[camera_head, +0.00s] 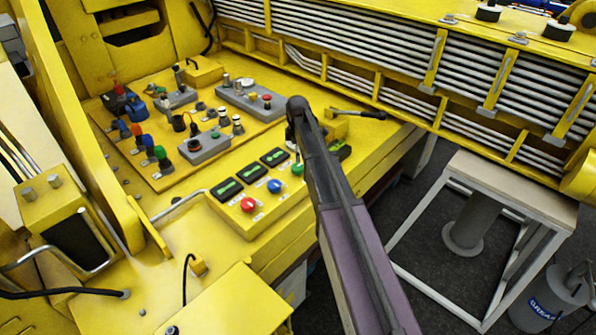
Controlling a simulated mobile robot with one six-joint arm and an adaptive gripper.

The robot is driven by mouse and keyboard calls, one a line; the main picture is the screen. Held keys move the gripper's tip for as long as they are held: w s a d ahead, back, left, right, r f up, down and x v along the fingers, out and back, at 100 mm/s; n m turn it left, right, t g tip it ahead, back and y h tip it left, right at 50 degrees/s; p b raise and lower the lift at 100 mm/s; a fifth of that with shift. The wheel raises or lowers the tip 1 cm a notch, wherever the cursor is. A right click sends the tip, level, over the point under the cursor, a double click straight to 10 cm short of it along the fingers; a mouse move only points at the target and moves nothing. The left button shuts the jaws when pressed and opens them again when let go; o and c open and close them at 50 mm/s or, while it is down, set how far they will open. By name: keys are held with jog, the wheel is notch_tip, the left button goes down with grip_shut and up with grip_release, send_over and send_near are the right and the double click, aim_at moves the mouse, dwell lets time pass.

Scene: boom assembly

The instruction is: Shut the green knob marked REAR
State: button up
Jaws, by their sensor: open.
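A row of red, blue and green knobs sits on the front strip of the yellow panel. The green knob (297,169) is at the right end, partly beside my dark arm. Its label is too small to read, so I cannot tell whether it says REAR. Another green knob (161,153) stands in the left bank. My gripper (293,138) is at the far end of my arm, over the panel just behind the right-hand green knob. It is open, with its fingers small and partly hidden; I see nothing held.
The red knob (248,204) and blue knob (274,186) are close by, with green-lit displays (227,190) behind them. A grey box with black button (204,147) and a black-gripped lever (358,113) stand near. Yellow ribbed wall (400,60) rises behind. A table (515,185) is at right.

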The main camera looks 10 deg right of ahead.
aim_at(298, 166)
jog(key=shift+f+b, duration=3.05)
jog(key=shift+f, duration=0.3)
jog(key=c, duration=1.1)
jog(key=shift+d, duration=0.1)
